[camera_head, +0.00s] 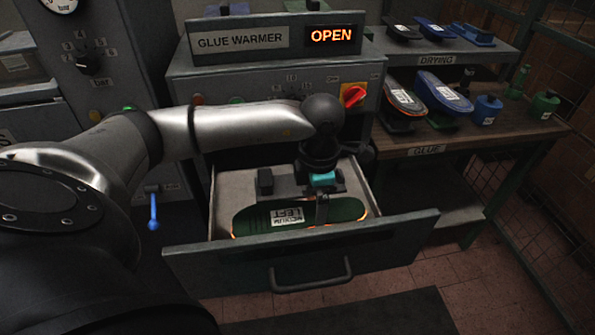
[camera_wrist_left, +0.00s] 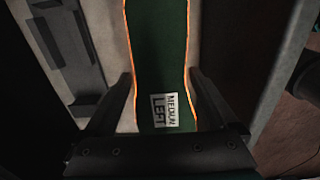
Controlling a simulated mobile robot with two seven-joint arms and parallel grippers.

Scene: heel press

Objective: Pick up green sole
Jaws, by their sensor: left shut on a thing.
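The green sole (camera_head: 253,219) lies flat in the open drawer of the glue warmer. It has a glowing orange edge and a white label reading "MEDIUM LEFT". My left gripper (camera_head: 320,205) reaches down into the drawer over the sole. In the left wrist view the green sole (camera_wrist_left: 160,60) runs between the two fingers of the left gripper (camera_wrist_left: 165,95), which are shut on its sides near the label. Part of the sole is hidden under the gripper in the head view. My right gripper is not in view.
The drawer (camera_head: 300,255) stands pulled out, its walls close around the gripper. On the right, a glue shelf (camera_head: 420,151) holds soles and pots, below a drying shelf (camera_head: 435,58).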

